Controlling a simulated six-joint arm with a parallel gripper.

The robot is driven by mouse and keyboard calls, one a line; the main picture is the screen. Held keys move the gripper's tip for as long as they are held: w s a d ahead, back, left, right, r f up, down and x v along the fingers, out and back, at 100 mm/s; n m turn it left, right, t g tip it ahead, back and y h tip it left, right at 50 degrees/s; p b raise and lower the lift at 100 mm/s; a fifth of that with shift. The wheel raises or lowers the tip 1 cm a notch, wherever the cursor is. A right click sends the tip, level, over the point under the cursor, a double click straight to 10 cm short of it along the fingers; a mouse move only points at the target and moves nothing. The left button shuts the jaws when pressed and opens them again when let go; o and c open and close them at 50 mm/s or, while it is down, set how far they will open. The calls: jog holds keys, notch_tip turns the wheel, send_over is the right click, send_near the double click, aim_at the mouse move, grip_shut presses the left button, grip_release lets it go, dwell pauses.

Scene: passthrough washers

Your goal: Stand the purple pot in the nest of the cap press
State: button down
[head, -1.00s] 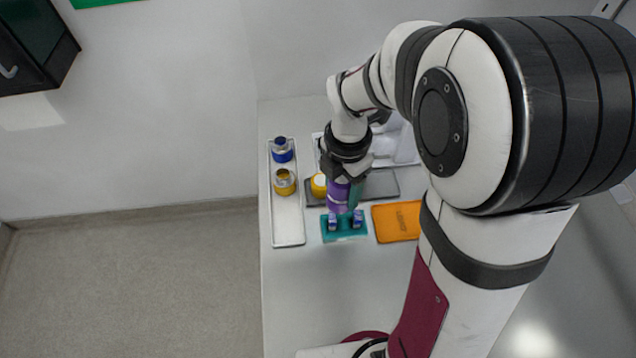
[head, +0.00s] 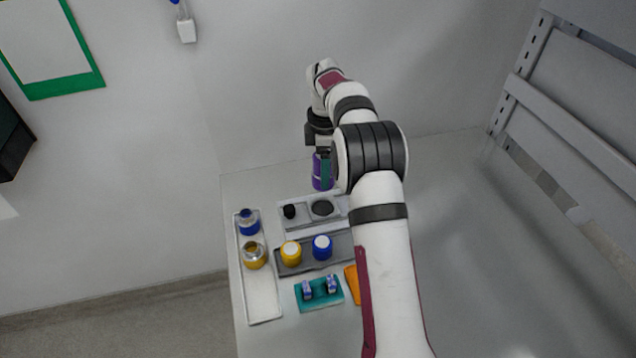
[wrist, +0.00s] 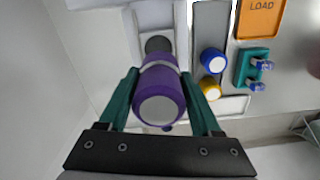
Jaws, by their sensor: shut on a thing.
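The purple pot (head: 321,173) is in my gripper (head: 321,165), above the back of the table. In the wrist view the pot (wrist: 160,97) sits between the two teal fingers (wrist: 160,75), which are shut on it, with its round pale end facing the camera. A pale grey fixture (head: 302,217), apparently the cap press, lies in front of the pot in the head view. It has a dark round spot (head: 322,208), perhaps the nest, and a black knob (head: 289,211). My arm hides the fixture's right part.
A white tray (head: 264,305) at left holds a blue pot (head: 248,224) and a yellow pot (head: 253,257). A grey tray (head: 340,262) holds yellow (head: 291,253) and blue (head: 322,248) lidded items. A teal holder (head: 319,298) and orange LOAD mat (wrist: 262,18) are nearer. The right tabletop is bare.

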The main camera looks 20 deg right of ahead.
jog(key=shift+w+d+f, duration=0.1)
jog(key=shift+w+f, duration=0.05)
jog(key=shift+f, duration=2.3)
jog(key=shift+f, duration=0.15)
jog(key=shift+f, duration=0.85)
jog(key=shift+f, duration=0.1)
